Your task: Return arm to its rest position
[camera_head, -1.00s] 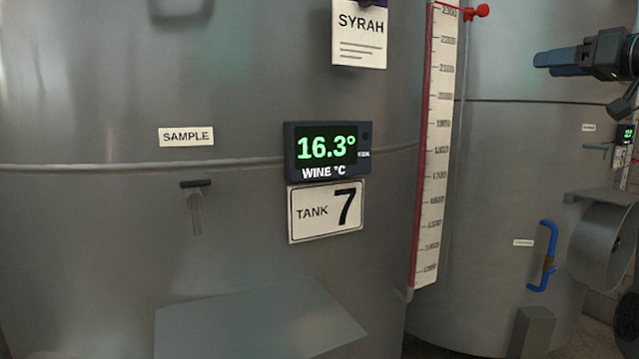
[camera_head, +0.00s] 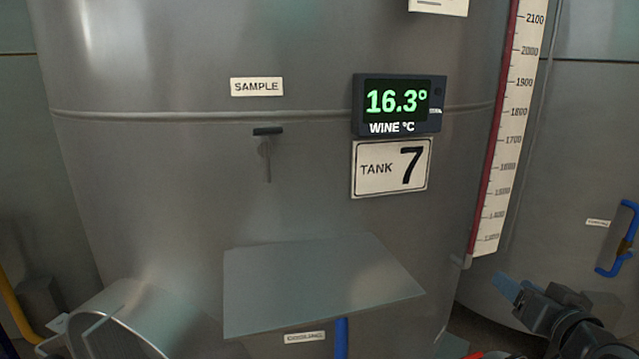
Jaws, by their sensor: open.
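My gripper (camera_head: 511,293) is at the lower right of the head camera view, in front of the neighbouring tank. Its bluish fingers point up and left, and it is open with nothing seen between the fingers. My dark wrist runs off the bottom right, and the rest of my arm is mostly out of frame.
A large steel tank (camera_head: 190,210) fills the middle, with a 16.3° display (camera_head: 398,103), a tank 7 plate (camera_head: 391,168) and a sample tap (camera_head: 267,150). A flat shelf (camera_head: 320,285) juts out below. A level scale (camera_head: 512,130) and a blue handle (camera_head: 620,240) are right.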

